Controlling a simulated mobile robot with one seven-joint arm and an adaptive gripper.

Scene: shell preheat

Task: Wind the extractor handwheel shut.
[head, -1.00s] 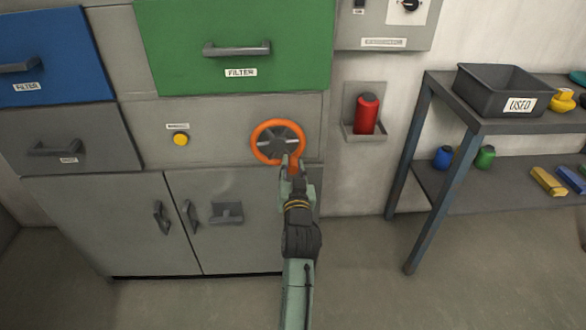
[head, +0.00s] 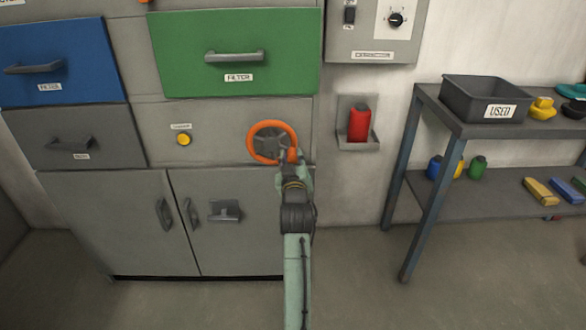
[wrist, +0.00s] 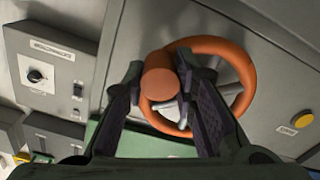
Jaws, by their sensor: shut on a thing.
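The orange extractor handwheel (head: 254,153) has a dark grey spoked hub and is mounted on a grey cabinet panel. It shows large in the wrist view (wrist: 245,75), with a round orange handle knob (wrist: 160,84) standing out from its rim. My gripper (head: 289,158) is at the lower right of the wheel in the head view. Its dark fingers are on both sides of the knob and shut on it in the wrist view (wrist: 160,72). My fingers and arm hide part of the lower rim in the head view.
A yellow button (head: 184,139) is left of the wheel. The green filter drawer (head: 180,60) is above, and cabinet doors with handles (head: 225,211) are below. A red canister (head: 359,124) sits in a wall holder to the right. A shelf (head: 440,205) with a grey bin (head: 455,103) stands further right.

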